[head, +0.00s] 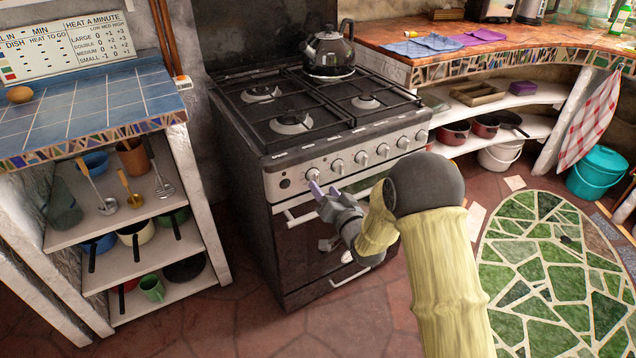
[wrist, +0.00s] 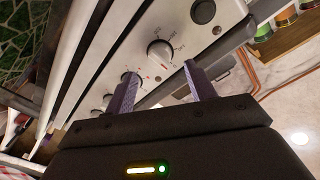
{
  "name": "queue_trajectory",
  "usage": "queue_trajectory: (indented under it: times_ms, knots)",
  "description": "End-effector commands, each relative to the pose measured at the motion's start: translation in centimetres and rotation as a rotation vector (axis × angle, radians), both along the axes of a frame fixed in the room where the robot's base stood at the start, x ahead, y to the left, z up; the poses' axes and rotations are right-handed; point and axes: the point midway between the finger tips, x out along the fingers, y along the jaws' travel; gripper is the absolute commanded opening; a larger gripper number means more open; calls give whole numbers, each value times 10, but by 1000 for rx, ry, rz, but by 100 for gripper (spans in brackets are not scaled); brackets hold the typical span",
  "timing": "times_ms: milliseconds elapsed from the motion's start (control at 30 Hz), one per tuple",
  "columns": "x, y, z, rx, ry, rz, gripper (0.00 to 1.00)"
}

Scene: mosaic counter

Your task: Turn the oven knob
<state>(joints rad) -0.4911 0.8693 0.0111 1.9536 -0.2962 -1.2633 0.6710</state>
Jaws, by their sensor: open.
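The oven (head: 330,235) is a dark stove with a silver front panel (head: 350,163) carrying a row of several round silver knobs. A second knob (wrist: 131,78) is by the left finger.
A dark kettle (head: 329,50) stands on the rear of the hob. The oven door handle (head: 300,207) runs just below the panel. A blue-tiled counter (head: 85,108) with open shelves is at left. Free floor (head: 235,315) lies in front.

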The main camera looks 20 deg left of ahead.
Motion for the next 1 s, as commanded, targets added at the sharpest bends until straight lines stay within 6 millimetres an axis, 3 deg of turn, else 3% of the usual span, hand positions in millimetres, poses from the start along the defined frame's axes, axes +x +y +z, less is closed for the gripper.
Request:
queue_trajectory:
  times_ms: [300, 700, 933, 1000]
  knots:
    - [30, 30, -1, 0, -1, 1, 55]
    - [35, 35, 0, -1, 1, 1, 55]
    - [35, 35, 0, -1, 1, 1, 10]
    - [35, 35, 0, -1, -1, 0, 10]
